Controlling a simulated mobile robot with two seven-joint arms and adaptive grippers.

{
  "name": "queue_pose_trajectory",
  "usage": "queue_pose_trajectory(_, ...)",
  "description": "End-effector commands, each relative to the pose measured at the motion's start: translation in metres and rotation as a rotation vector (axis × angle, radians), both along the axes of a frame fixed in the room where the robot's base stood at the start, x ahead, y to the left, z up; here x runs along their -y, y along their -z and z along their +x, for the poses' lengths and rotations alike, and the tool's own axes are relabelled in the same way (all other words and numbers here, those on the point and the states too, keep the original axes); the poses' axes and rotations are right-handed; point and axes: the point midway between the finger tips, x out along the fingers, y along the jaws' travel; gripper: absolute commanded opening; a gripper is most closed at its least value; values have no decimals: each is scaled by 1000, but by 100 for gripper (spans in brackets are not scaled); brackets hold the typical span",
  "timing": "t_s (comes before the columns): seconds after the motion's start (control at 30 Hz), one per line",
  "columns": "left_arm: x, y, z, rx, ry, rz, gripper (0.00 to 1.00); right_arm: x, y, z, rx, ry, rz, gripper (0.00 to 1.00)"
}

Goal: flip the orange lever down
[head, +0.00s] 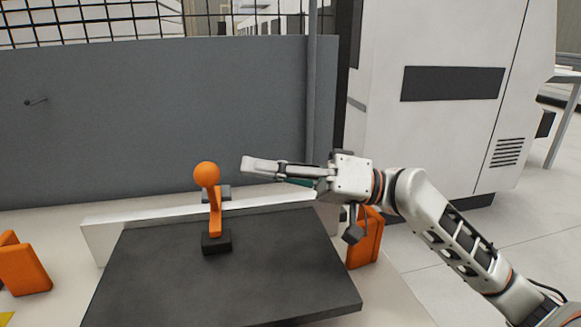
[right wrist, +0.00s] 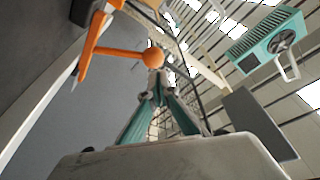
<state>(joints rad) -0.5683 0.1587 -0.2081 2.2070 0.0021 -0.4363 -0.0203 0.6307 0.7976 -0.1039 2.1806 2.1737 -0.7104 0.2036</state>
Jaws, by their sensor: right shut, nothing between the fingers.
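The orange lever (head: 215,205) stands up from a small black base (head: 216,243) on a dark board, with a round orange ball at its top. It shows at the upper left in the right wrist view (right wrist: 92,42), its ball (right wrist: 154,57) close to the fingertips in that picture. My right gripper (head: 247,165) is shut and empty, a little to the right of the ball and near its height, with a visible gap in the head view. The right wrist view shows the fingers (right wrist: 157,88) together at their tips. My left gripper is not in view.
The dark board (head: 220,285) lies on a light table with a pale rail (head: 103,240) behind it. Orange blocks stand at left (head: 24,268) and right (head: 366,238). A grey panel (head: 150,120) rises behind. A white machine (head: 430,130) stands at the back right.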

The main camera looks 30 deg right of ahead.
Motion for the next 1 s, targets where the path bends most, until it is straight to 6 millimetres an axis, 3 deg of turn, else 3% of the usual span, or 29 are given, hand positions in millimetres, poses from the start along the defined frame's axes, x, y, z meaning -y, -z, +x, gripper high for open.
queue_pose_trajectory(0.2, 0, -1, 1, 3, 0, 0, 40, 34, 4, -15, 4, 7, 5, 0)
queue_pose_trajectory(0.4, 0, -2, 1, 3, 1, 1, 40, 51, 5, -23, 8, 8, 7, 0)
queue_pose_trajectory(1.0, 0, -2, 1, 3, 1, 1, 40, 56, 4, -24, 11, 9, 9, 0)
